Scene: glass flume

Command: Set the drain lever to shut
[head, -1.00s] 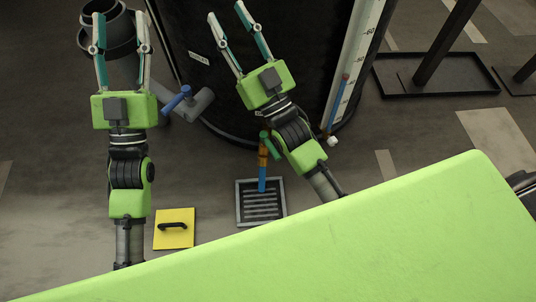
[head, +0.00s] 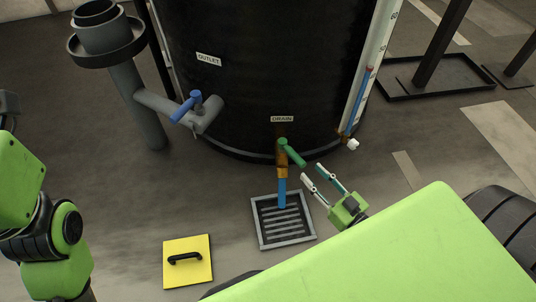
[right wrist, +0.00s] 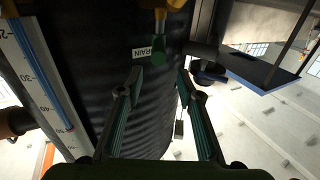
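The drain valve has a green lever (head: 291,153) on a brass body (head: 283,172), low on the black tank under a DRAIN label. The lever slants down to the right from its pivot. A blue stream (head: 282,193) runs from the outlet to the floor grate. My right gripper (head: 312,171) is open and empty, just below and right of the lever. In the right wrist view, the lever (right wrist: 159,52) lies just beyond and between the spread fingertips (right wrist: 159,78), with no clear contact. My left arm shows at the left edge; its fingers are out of view.
The black tank (head: 240,80) fills the back. A blue outlet lever (head: 186,107) sits on a grey pipe at left. A gauge tube (head: 368,70) runs down the tank's right side. The floor grate (head: 257,224) and yellow plate (head: 187,278) lie in front.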

